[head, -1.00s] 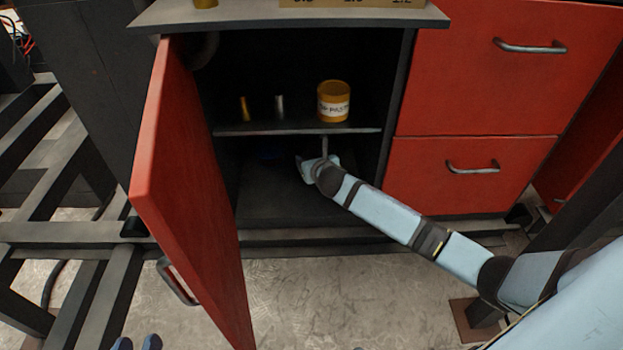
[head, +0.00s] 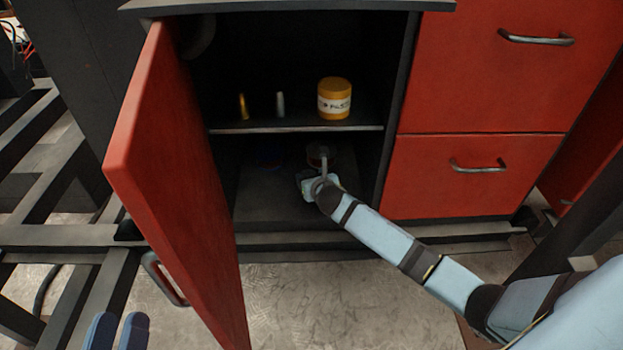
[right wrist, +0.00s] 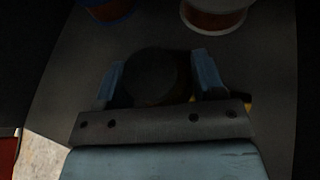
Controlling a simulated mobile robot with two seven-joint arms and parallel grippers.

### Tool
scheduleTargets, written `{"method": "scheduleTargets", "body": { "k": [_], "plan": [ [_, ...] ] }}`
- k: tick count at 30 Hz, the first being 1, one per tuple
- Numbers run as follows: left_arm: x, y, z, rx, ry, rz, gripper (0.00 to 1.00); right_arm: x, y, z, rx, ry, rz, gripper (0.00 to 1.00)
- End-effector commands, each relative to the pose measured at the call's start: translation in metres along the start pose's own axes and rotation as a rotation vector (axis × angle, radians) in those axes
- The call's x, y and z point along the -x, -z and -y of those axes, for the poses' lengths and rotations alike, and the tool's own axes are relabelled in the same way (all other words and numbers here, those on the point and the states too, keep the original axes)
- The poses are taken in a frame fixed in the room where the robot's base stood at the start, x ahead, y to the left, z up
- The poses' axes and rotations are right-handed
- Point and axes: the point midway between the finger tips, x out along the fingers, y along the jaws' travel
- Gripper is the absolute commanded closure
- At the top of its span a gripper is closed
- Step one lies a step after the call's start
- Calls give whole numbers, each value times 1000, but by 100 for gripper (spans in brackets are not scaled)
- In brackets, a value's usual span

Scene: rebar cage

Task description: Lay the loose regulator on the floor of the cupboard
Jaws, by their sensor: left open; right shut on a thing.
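The cupboard (head: 290,222) stands open, with a shelf above its dark floor. My right gripper (head: 308,186) is inside the lower compartment, low over the floor near the front. In the right wrist view my right gripper (right wrist: 155,82) is shut on a dark round thing (right wrist: 150,70), apparently the regulator, with a little yellow showing beside it. In the head view the regulator is mostly hidden by the gripper. I cannot tell whether it touches the floor. My left gripper (head: 118,325) is open and empty at the bottom left, outside the door.
A red door (head: 170,170) hangs open on the left. The shelf (head: 295,129) carries a yellow tin (head: 334,98) and two small upright pieces. Behind my right gripper stand a white-rimmed reddish round thing (right wrist: 215,15) and a blue-rimmed one (right wrist: 108,8). Red drawers (head: 480,170) are right.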

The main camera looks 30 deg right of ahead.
Motion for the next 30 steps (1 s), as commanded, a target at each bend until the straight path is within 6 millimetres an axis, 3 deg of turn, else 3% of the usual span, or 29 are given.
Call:
{"method": "scheduleTargets", "body": {
  "k": [1,2,5,17,19,22,30],
  "plan": [
    [0,0,0,0,0,1,57,0,-2,0,1,-1,4,100],
    [0,0,0,0,1,1,57,0,1,0,1,0,0,35],
    [0,0,0,0,1,1,57,0,1,0,0,0,0,12],
    [0,2,0,-4,3,10,57,7,-1,0,1,0,-1,11],
    [-1,2,2,-11,9,29,57,18,-2,1,2,0,-2,11],
    [5,-22,12,-16,52,128,57,39,-3,0,2,-1,-1,11],
    [19,-50,28,-39,111,296,57,94,-2,0,2,-1,-1,11]
  ]
}}
